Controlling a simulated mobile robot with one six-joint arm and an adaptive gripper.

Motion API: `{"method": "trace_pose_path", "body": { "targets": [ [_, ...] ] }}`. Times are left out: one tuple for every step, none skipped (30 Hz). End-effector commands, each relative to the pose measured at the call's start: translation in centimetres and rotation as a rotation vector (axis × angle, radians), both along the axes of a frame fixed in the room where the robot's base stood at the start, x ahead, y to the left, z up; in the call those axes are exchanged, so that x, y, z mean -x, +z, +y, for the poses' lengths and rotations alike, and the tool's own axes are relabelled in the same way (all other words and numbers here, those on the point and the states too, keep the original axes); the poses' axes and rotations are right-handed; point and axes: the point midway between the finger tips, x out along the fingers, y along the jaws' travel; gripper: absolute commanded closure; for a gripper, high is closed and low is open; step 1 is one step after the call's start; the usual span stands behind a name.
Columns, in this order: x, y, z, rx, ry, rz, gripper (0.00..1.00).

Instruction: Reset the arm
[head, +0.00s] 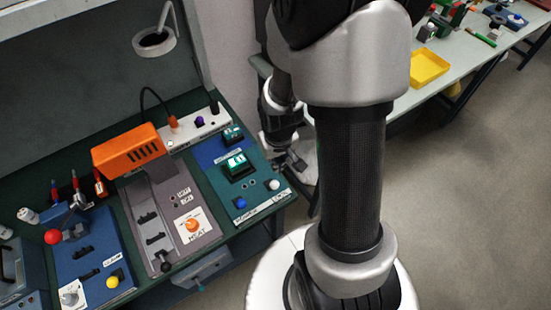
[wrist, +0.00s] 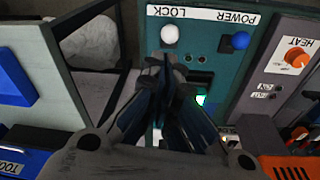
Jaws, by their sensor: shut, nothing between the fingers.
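My gripper (head: 290,161) hangs at the right end of the workbench in the head view, partly behind my own arm. In the wrist view, my gripper (wrist: 166,68) points at the teal control panel (wrist: 198,105), its dark fingers together and empty. The fingertips overlap the panel just below the white LOCK knob (wrist: 170,34) in that picture. I cannot tell how far they are from the surface. The same panel (head: 262,190) shows in the head view, with its blue POWER knob (head: 240,203) and lit green switch (head: 236,164).
Left of the teal panel are the grey HEAT panel (head: 200,240) with an orange box (head: 128,150), and a blue panel (head: 92,238) with a red-ball lever (head: 54,237). A second table with a yellow tray (head: 430,67) stands at the right. Bare floor (head: 480,220) lies between.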

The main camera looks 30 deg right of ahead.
Motion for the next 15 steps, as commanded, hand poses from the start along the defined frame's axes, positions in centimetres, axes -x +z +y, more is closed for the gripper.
{"method": "trace_pose_path", "body": {
  "targets": [
    [0.0,0.0,0.0,0.000,0.000,0.000,1.00],
    [0.0,0.0,0.0,0.000,0.000,0.000,1.00],
    [0.0,0.0,0.0,0.000,0.000,0.000,1.00],
    [0.0,0.0,0.0,0.000,0.000,0.000,1.00],
    [0.0,0.0,0.0,0.000,0.000,0.000,1.00],
    [0.0,0.0,0.0,0.000,0.000,0.000,1.00],
    [0.0,0.0,0.0,0.000,0.000,0.000,1.00],
    [0.0,0.0,0.0,0.000,0.000,0.000,1.00],
    [0.0,0.1,0.0,0.000,0.000,-0.001,1.00],
    [-0.1,0.3,0.1,0.001,0.001,-0.003,1.00],
    [-0.1,0.6,0.1,0.002,0.002,-0.007,1.00],
    [-0.2,1.1,0.3,0.005,0.005,-0.014,1.00],
    [-0.3,1.7,0.4,0.007,0.008,-0.020,1.00],
    [-0.3,2.4,0.6,0.009,0.011,-0.028,1.00],
    [-0.3,3.6,1.0,0.013,0.018,-0.039,1.00]
  ]
}}
